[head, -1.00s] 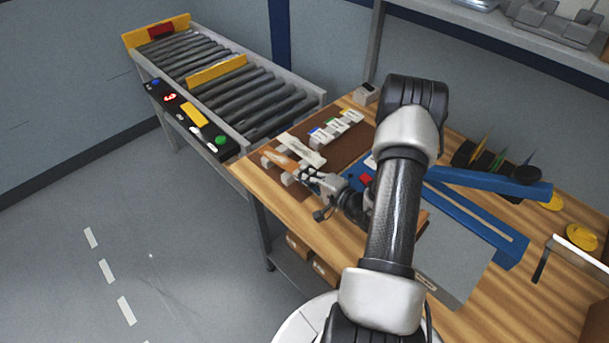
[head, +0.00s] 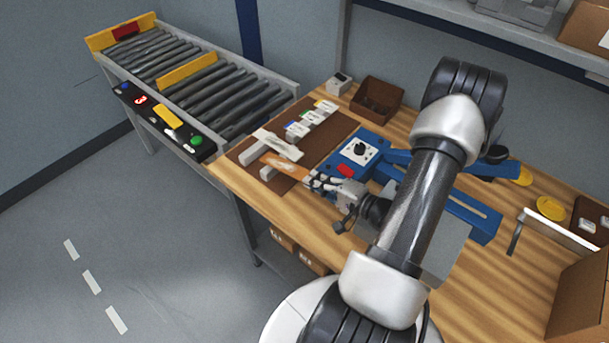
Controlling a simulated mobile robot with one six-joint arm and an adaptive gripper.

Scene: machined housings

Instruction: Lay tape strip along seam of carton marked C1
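My gripper (head: 314,181) is over the left part of the wooden bench. Its fingers appear closed on the right end of a thin orange-brown strip (head: 285,165), which looks like the tape strip. The strip points left, above pale blocks on a brown mat. Small cartons sit on the shelf under the bench, one at left (head: 283,239) and one beside it (head: 312,262). They bear small pale marks that are too small to read. A larger brown carton (head: 578,300) stands at the right edge. I cannot tell which carton is C1, and no seam is clear.
The brown mat (head: 322,148) holds pale blocks (head: 278,145) and several labelled pieces. A blue box with a dial (head: 359,151) and blue bars (head: 465,214) stand right of it. A roller conveyor (head: 215,90) adjoins at left. The floor at front left is clear.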

